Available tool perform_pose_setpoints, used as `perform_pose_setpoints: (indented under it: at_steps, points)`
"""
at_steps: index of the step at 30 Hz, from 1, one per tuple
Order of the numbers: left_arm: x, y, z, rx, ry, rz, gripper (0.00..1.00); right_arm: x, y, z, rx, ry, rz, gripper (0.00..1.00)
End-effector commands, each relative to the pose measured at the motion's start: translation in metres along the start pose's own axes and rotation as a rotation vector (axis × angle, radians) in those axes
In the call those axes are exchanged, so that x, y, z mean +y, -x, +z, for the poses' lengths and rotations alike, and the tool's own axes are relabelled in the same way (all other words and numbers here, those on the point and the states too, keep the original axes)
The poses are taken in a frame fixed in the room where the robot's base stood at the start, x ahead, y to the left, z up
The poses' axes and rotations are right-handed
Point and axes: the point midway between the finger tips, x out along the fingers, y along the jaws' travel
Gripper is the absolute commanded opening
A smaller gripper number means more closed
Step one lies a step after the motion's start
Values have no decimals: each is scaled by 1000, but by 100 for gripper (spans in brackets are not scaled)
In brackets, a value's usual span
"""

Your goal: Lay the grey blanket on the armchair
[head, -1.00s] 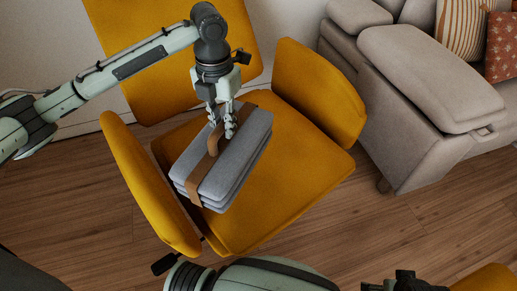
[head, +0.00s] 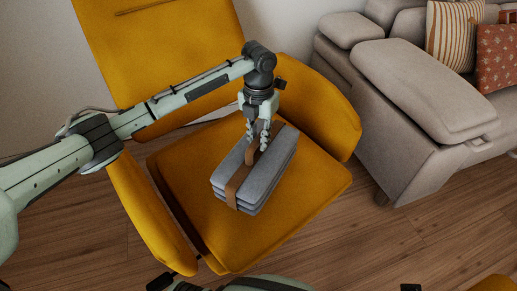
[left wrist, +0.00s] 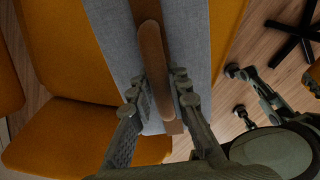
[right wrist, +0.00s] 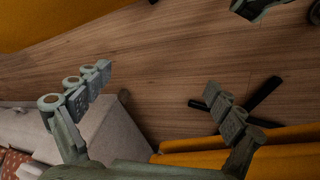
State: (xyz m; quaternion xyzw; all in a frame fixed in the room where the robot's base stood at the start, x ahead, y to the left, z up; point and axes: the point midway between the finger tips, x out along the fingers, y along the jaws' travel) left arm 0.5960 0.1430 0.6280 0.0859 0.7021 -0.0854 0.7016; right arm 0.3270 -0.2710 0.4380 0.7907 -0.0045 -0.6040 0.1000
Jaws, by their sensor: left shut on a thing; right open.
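The grey blanket (head: 262,182) is folded in a stack with a brown strap (head: 236,184) and handle around it. It is over the seat of the yellow armchair (head: 310,192); whether it touches the seat is hard to tell. My left gripper (head: 258,142) is shut on the strap's handle above the blanket. In the left wrist view the handle (left wrist: 152,50) runs between the fingers (left wrist: 160,98), with the blanket (left wrist: 190,45) beneath. My right gripper (right wrist: 155,95) is open and empty over the wood floor in the right wrist view.
A light grey sofa (head: 425,85) with striped (head: 452,35) and rust-coloured (head: 497,58) cushions stands at the right. The armchair's armrests (head: 150,215) and backrest (head: 150,50) surround the seat. Bare wood floor (head: 400,245) lies in front. Another yellow piece (head: 492,284) shows at the bottom right.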

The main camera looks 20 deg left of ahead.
Motion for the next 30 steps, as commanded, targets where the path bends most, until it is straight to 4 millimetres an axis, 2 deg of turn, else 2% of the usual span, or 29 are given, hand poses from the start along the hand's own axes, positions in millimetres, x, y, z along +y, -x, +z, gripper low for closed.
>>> perform_pose_setpoints:
  at_steps: [2, 9, 21, 22, 24, 26, 30]
  points:
    - [-1, -4, 1, -2, 0, -1, 0, 0, 0, 1, -2, 0, 0, 94]
    - [-1, -34, 0, -2, 0, -1, 0, 0, 0, 3, -7, 0, 0, 94]
    - [0, -40, 0, -4, 0, -1, 0, 0, 1, -1, -1, 0, 0, 94]
    - [0, -42, 0, -1, 0, -1, 20, 0, 1, -1, 0, 0, 1, 94]
    - [0, -42, 0, -1, 0, -1, 29, 0, 1, -3, 3, -1, 0, 94]
    - [0, -42, 0, -1, 0, -1, 36, 0, 1, -4, 5, -1, 0, 94]
    - [0, -42, 0, -1, 0, -1, 38, -1, 2, -6, 9, -3, -1, 94]
